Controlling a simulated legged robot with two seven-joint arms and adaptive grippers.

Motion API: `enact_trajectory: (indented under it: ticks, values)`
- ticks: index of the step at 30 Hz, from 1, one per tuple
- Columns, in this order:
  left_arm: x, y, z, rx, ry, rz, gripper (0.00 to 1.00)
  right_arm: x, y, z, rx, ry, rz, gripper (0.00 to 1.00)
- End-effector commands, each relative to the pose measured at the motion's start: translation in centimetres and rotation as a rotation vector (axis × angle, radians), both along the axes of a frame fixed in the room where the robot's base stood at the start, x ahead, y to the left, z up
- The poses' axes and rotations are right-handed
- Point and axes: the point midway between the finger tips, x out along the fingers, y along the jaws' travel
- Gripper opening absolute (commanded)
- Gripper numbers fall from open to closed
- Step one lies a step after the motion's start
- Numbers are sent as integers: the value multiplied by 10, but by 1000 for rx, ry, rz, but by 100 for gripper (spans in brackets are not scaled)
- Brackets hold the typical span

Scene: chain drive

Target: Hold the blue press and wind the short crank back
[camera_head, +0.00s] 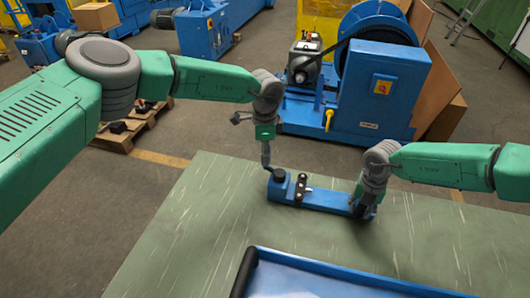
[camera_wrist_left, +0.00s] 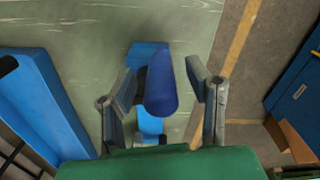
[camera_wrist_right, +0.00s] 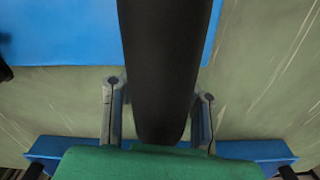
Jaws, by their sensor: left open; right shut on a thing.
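A blue base unit (camera_head: 325,200) lies on the green table, with a black round part (camera_head: 279,174) at its left end. My left gripper (camera_head: 267,162) is over that end with its fingers apart. In the left wrist view, a dark blue cylinder (camera_wrist_left: 160,85), apparently the blue press, stands between the open fingers (camera_wrist_left: 165,105); contact is not clear. My right gripper (camera_head: 361,207) is at the unit's right end, shut on a thick black handle. In the right wrist view, this black handle (camera_wrist_right: 165,65) fills the space between the fingers (camera_wrist_right: 158,105). The short crank's arm is not clearly visible.
A short black bar with pale dots (camera_head: 300,188) crosses the unit's middle. A blue tray (camera_head: 330,268) with a dark edge lies at the table's front. The green table (camera_head: 190,235) is clear at left. A large blue machine (camera_head: 375,95) stands on the floor behind.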

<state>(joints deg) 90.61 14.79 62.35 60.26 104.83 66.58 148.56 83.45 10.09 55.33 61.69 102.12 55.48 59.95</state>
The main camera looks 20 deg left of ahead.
Motion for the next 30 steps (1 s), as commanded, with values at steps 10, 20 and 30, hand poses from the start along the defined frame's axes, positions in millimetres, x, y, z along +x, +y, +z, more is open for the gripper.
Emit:
enact_trajectory:
  ticks: [10, 20, 30]
  values:
    - [2, 1, 62, -2, -4, 1, 44, 0, 0, 0, 0, -1, 0, 0]
    - [2, 2, 111, 0, 0, 1, 44, 0, 0, 0, 0, -1, 1, 0]
    - [2, 2, 116, -1, 2, 1, 44, 0, 1, 0, 1, -1, 1, 0]
